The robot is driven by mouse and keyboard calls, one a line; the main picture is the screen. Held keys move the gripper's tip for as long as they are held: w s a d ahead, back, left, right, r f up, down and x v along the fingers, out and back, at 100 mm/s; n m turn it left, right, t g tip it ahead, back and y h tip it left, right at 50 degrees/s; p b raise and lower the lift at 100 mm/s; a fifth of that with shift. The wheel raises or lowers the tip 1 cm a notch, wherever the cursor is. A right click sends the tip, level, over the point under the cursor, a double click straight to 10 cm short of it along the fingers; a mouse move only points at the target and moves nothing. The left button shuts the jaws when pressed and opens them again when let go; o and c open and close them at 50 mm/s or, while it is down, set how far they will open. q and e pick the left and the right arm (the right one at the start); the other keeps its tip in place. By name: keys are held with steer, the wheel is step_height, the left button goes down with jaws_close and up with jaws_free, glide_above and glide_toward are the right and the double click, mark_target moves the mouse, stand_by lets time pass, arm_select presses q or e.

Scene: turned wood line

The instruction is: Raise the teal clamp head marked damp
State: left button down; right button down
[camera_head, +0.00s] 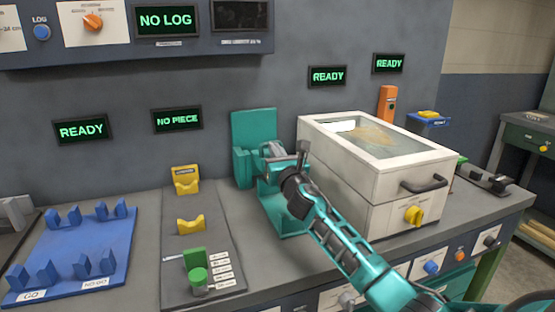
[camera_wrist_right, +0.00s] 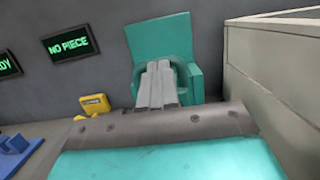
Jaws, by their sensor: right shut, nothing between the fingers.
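A teal clamp device (camera_head: 252,132) stands at the back of the bench, with an upright back plate, a head block at mid height and a base below. It also shows in the right wrist view (camera_wrist_right: 180,30), straight ahead of the wrist. No damp marking is readable on it. My left gripper is not in view.
A white box with a glass lid (camera_head: 375,160) stands close on the right of my right arm. Left are yellow V-rests (camera_head: 190,224), a green gauge (camera_head: 197,278) and a blue fixture plate (camera_head: 80,255). Wall displays (camera_head: 178,119) read NO PIECE and READY.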

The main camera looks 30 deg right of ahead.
mark_target(268, 152)
steer(key=w+r, duration=0.1)
steer(key=r+p, duration=0.1)
steer(key=r, duration=0.1)
steer(key=w+r+p, duration=0.1)
steer(key=shift+w+d+r, duration=0.3)
steer(key=shift+d+r, duration=0.05)
steer(key=w+r, duration=0.2)
steer(key=w, duration=0.1)
steer(key=w+d+r, duration=0.1)
steer(key=w, duration=0.1)
steer(key=shift+d, duration=0.1)
stand_by(0.3)
steer(key=shift+s+f, duration=0.1)
stand_by(0.6)
steer(key=shift+s, duration=0.1)
